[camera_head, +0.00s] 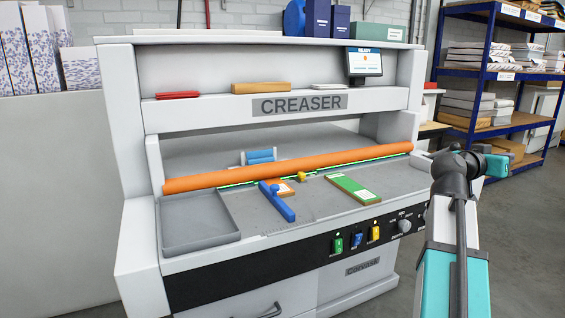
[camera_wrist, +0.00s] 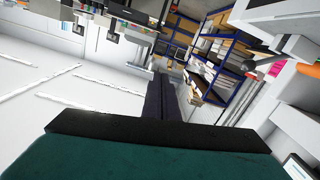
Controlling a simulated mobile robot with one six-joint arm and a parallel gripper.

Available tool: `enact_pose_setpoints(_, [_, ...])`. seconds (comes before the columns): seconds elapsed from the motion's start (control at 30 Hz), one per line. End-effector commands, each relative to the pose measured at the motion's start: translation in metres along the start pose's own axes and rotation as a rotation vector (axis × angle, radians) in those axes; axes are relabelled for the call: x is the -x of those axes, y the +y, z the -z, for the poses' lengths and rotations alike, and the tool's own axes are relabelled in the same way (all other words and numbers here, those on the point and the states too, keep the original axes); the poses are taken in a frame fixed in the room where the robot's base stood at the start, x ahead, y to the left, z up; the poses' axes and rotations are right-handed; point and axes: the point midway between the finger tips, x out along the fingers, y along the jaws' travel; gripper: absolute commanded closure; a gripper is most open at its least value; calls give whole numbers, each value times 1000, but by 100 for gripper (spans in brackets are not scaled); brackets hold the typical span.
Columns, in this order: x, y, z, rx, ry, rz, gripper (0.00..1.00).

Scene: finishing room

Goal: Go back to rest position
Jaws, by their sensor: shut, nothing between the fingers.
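My gripper (camera_wrist: 161,97) shows in the wrist view as dark fingers pressed together, with nothing between them. In the head view my arm stands at the right, in front of the floor beside the creaser machine (camera_head: 134,200); the fingers cannot be made out there. The wrist view is tilted and looks past the fingers toward shelving and a white wall. No object is in contact with the fingers.
The creaser has an orange roller (camera_head: 290,167), a grey tray (camera_head: 200,241), a blue-handled tool (camera_head: 277,202) and a green block (camera_head: 352,188) on its bed. A screen (camera_head: 364,62) reads READY. A blue shelf rack (camera_head: 489,75) stands behind my arm. Grey floor is clear at lower right.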

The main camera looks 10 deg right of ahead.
Motion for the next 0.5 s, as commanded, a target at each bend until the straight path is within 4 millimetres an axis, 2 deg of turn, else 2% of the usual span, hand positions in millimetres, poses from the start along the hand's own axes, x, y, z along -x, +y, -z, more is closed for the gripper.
enact_pose_setpoints(0.13, [0,-1,-1,1,-1,1,100])
enact_pose_setpoints(0.5, [2,-33,-35,38,-64,48,100])
